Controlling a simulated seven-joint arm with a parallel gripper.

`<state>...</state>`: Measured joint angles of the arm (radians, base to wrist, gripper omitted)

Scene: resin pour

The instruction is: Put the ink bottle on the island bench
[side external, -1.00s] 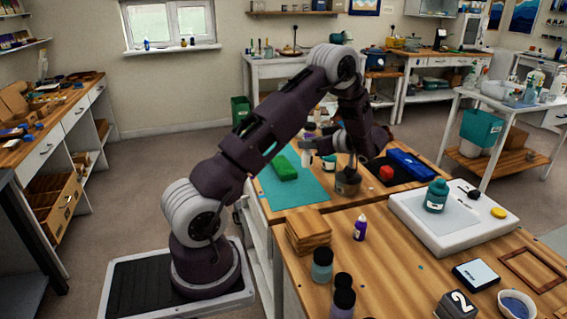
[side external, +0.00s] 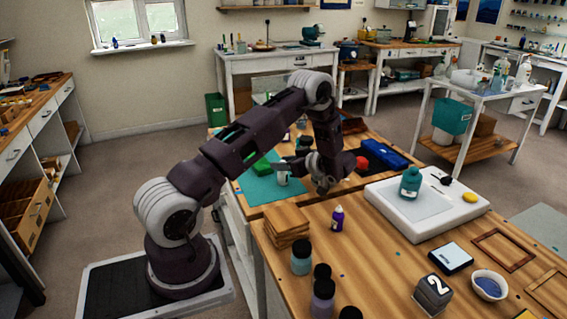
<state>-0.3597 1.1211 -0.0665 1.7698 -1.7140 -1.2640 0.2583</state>
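A small purple bottle with a pale label (side external: 337,219), which looks like the ink bottle, stands upright on the wooden bench top (side external: 375,240), beside the stack of wooden boards. A small whitish container (side external: 283,179) shows right at the fingertips. I cannot tell whether the fingers touch or hold it. The fingers are too small and dark to judge their opening.
Wooden boards (side external: 287,222) and dark-capped jars (side external: 301,258) stand at the bench's left front. A white board (side external: 405,220) carries a teal bottle (side external: 410,182). Bare wood lies in the middle.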

